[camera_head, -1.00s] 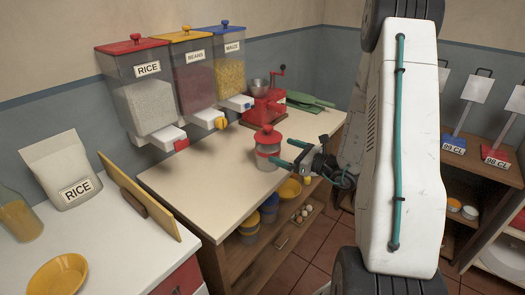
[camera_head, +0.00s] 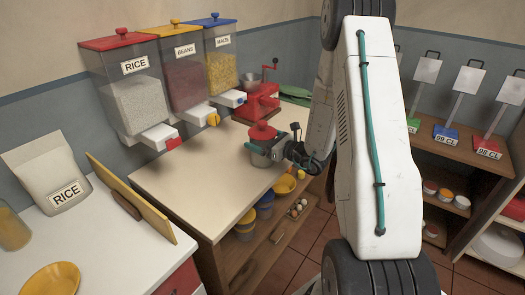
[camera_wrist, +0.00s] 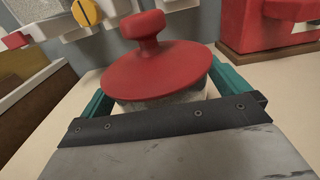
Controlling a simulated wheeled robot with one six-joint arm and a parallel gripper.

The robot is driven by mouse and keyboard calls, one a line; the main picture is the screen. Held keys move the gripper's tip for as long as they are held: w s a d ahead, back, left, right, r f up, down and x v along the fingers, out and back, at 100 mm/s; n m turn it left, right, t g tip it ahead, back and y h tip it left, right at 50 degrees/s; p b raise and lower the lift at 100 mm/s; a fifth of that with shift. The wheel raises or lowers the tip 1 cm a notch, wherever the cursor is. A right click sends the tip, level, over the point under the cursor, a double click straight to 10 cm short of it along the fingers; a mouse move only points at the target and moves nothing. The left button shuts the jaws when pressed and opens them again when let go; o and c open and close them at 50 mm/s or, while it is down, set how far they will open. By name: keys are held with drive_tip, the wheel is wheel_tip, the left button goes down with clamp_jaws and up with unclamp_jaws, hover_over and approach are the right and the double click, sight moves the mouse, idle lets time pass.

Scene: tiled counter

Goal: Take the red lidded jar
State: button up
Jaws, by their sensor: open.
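The red lidded jar (camera_head: 262,133) stands upright on the cream-topped counter (camera_head: 190,185). Its red knobbed lid fills the middle of the wrist view (camera_wrist: 155,72), with a strip of clear-looking body below it. My gripper (camera_head: 271,148) is open at the jar, reaching in from the right. Its green fingers lie on either side of the jar body, below the lid, as the wrist view (camera_wrist: 160,95) shows. I cannot tell whether either finger touches the jar. The lower body is mostly hidden by the gripper.
A red grinder (camera_head: 262,100) stands behind the jar. Wall dispensers of rice (camera_head: 133,95), beans (camera_head: 186,80) and maize (camera_head: 222,68) hang at the back left. A yellow board (camera_head: 130,197) stands at the counter's left end. The counter's front left is clear.

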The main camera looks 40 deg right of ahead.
drive_tip(key=c, duration=1.5)
drive_tip(key=shift+r, duration=0.1)
